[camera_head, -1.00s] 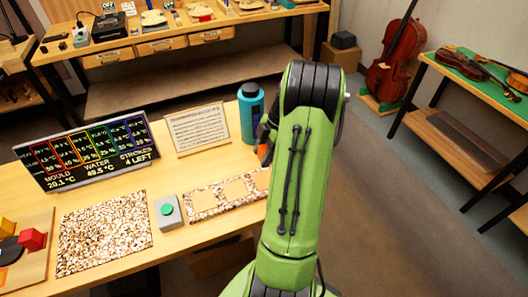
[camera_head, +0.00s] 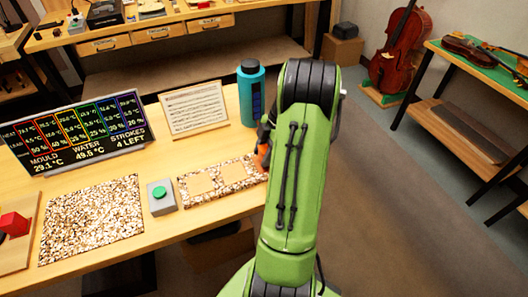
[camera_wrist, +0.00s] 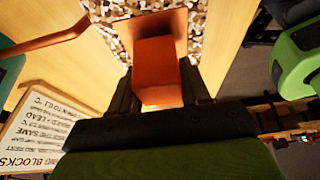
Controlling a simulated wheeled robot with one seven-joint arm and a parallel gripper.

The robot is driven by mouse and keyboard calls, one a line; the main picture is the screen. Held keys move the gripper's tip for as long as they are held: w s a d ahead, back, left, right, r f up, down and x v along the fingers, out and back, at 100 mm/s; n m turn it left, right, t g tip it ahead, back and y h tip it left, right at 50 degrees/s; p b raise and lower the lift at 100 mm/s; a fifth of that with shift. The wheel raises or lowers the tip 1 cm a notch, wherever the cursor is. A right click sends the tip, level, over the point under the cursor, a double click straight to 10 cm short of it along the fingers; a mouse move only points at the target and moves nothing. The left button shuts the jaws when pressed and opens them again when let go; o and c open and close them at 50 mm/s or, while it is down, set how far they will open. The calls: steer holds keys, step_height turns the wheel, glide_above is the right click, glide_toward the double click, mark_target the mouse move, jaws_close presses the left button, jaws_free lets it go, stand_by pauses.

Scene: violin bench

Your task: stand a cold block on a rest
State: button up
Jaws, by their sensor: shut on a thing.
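My gripper (camera_wrist: 158,95) is shut on an orange block (camera_wrist: 158,68), held between two dark fingers in the wrist view. My arm hides the strip's right end. Only a sliver of the orange block (camera_head: 263,153) shows beside my arm.
A grey box with a green button (camera_head: 161,197) stands left of the strip, beside a speckled mat (camera_head: 92,220). A red block (camera_head: 14,223) is at the far left. A teal bottle (camera_head: 251,95), a text board (camera_head: 194,108) and a display (camera_head: 80,133) stand behind.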

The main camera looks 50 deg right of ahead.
steer(key=shift+f+b, duration=0.5)
steer(key=o, duration=1.1)
steer(key=p+v, duration=0.6)
steer(key=v, duration=0.9)
steer(key=shift+r+p, duration=0.35)
steer(key=shift+r, duration=0.05)
